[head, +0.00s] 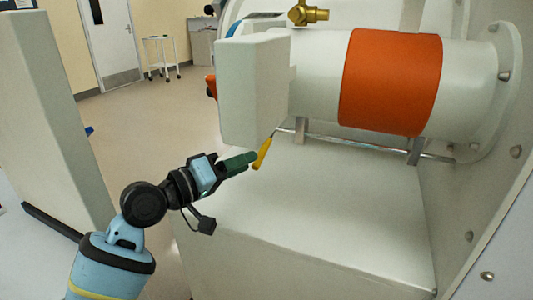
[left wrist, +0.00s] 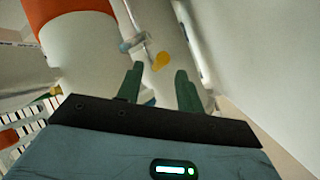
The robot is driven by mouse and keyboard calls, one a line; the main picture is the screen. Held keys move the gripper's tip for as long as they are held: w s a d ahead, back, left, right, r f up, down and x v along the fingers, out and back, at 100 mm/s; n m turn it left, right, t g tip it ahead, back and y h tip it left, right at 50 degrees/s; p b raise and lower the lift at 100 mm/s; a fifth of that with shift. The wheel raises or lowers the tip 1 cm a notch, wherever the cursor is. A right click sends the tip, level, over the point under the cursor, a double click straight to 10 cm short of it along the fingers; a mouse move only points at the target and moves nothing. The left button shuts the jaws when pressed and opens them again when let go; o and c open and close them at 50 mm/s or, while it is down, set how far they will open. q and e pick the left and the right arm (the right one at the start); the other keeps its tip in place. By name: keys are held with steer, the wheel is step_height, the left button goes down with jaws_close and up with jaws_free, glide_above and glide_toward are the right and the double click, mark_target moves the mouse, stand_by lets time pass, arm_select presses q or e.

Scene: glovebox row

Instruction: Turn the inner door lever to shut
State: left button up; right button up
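The lever has a yellow handle (head: 262,153) at the left end of a thin metal rod (head: 345,143) below the white cylinder. The handle hangs down, tilted with its lower end to the left. In the left wrist view the yellow handle (left wrist: 162,61) shows in the gap between the fingertips, seemingly just beyond them. My left gripper (head: 252,157) has green fingers. They are apart in the left wrist view (left wrist: 160,68), with nothing clamped. In the head view the fingertips come up close to the handle from the left; I cannot tell if they touch. My right gripper is out of view.
The white cylinder (head: 312,85) with an orange band (head: 390,82) lies above a white ledge (head: 330,210). A pale block-like door (head: 250,90) stands at its left end. A brass valve (head: 308,13) is on top. A tall pale panel (head: 45,120) stands at left. Open floor lies between.

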mark_target(261, 153)
arm_select(q)
steer(key=x, duration=0.5)
steer(key=shift+d, duration=0.1)
steer(key=shift+x, duration=0.95)
